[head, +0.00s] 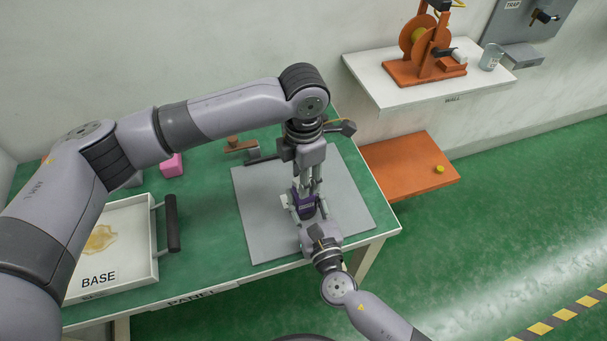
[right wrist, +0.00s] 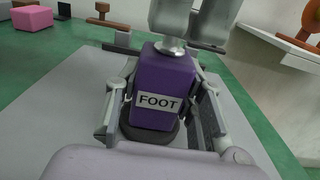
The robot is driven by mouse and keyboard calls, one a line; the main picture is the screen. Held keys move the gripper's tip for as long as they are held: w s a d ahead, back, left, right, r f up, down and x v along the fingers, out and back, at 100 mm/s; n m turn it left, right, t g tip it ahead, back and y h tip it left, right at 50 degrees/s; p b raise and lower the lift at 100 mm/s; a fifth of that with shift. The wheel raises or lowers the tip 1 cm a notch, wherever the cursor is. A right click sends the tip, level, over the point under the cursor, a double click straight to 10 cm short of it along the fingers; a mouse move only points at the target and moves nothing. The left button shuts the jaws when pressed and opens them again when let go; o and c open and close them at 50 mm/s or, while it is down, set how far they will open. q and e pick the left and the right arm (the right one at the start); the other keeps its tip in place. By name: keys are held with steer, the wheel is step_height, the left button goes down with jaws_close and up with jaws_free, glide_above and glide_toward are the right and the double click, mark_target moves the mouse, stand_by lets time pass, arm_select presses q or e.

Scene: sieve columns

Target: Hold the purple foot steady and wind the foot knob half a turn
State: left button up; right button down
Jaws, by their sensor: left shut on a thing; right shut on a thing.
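The purple foot (head: 306,206) stands upright on the grey mat (head: 262,220). In the right wrist view the purple foot (right wrist: 164,80) has a label reading FOOT and a dark round base below. My right gripper (head: 307,213) comes from the front with its fingers on either side of the foot, shut on it. My left gripper (head: 308,184) points down from above and is shut on the foot knob (right wrist: 171,48), a silvery piece on top of the foot. Most of the knob is hidden by the left fingers.
A white tray (head: 148,243) labelled BASE, with a dark handle, stands at the left. A pink block (head: 171,165) and a brown-topped piece (head: 240,146) lie behind. An orange board (head: 410,173) and a wall shelf (head: 425,88) with an orange device are at the right.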

arm_select(q)
steer(key=o, duration=1.2)
steer(key=shift+c, duration=0.2)
steer(key=shift+r, duration=0.1)
step_height(320, 180, up, 12)
